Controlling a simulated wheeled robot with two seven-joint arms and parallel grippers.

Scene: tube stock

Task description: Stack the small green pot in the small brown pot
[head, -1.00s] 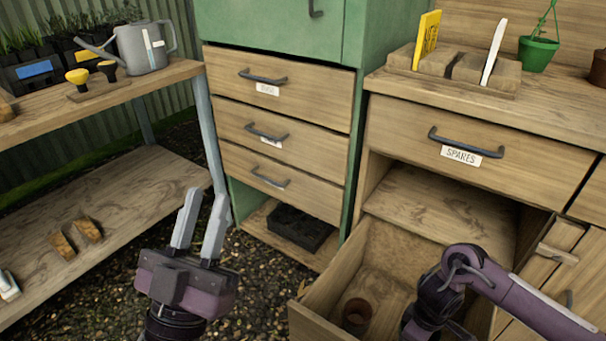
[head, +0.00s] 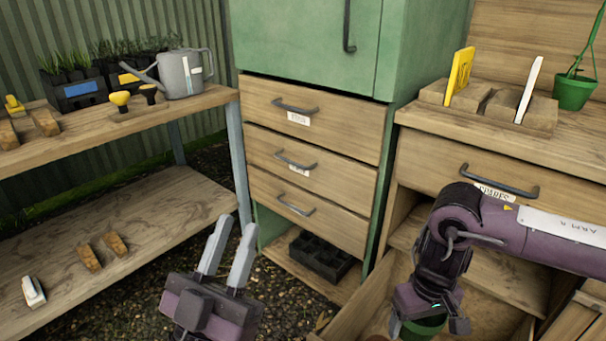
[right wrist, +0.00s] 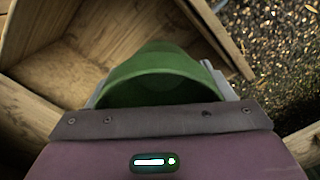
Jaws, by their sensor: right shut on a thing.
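My right gripper (head: 428,318) is shut on the small green pot (head: 424,328), above the open lower wooden drawer (head: 352,312) at the bottom of the head view. In the right wrist view the green pot (right wrist: 160,82) fills the space between the fingers. The small brown pot is not clearly visible now; it stood in the open drawer in the earlier head view, and the arm, the green pot and the picture edge hide most of that spot. My left gripper (head: 233,242) is open and empty, left of the drawer over the gravel.
A bench (head: 470,128) at right holds a tool block (head: 487,102) and a green hanging pot (head: 574,92). A green cabinet with wooden drawers (head: 305,150) stands centrally. Left shelves hold a watering can (head: 185,75) and plant trays. A dark tray (head: 318,258) sits under the cabinet.

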